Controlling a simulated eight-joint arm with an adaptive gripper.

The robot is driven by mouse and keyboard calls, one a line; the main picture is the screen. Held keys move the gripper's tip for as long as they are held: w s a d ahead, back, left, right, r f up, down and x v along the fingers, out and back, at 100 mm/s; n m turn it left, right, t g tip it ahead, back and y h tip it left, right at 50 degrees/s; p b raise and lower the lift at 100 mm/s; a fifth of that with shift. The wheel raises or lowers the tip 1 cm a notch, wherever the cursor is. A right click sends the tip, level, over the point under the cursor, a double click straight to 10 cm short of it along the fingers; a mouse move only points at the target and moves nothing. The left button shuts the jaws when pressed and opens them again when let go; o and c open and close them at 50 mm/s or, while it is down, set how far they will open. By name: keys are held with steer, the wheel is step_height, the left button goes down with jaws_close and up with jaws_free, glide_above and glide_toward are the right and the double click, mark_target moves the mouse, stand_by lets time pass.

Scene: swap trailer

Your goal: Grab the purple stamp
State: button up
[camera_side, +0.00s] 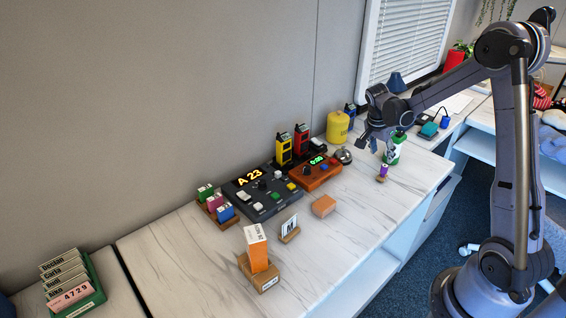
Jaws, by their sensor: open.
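The purple stamp (383,172) stands upright on the white marbled counter, near its right part. It looks small, with a purple upper part and a paler base. My gripper (372,146) is above the counter, up and slightly left of the stamp in the picture. Its fingers are open and point downward, with nothing seen between them. The gripper and stamp appear apart.
A green and white bottle (393,150) stands close behind the stamp. A silver bell (343,156) and a yellow canister (338,127) are to the left. The counter (390,205) in front of the stamp is clear.

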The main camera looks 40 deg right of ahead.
mark_target(384, 166)
steer(key=x, duration=0.4)
steer(key=shift+d+f, duration=0.2)
steer(key=shift+f, duration=0.15)
steer(key=x, duration=0.3)
steer(key=shift+s+d+f, duration=0.15)
steer(key=shift+d, duration=0.25)
steer(key=shift+x, duration=0.8)
jaws_close()
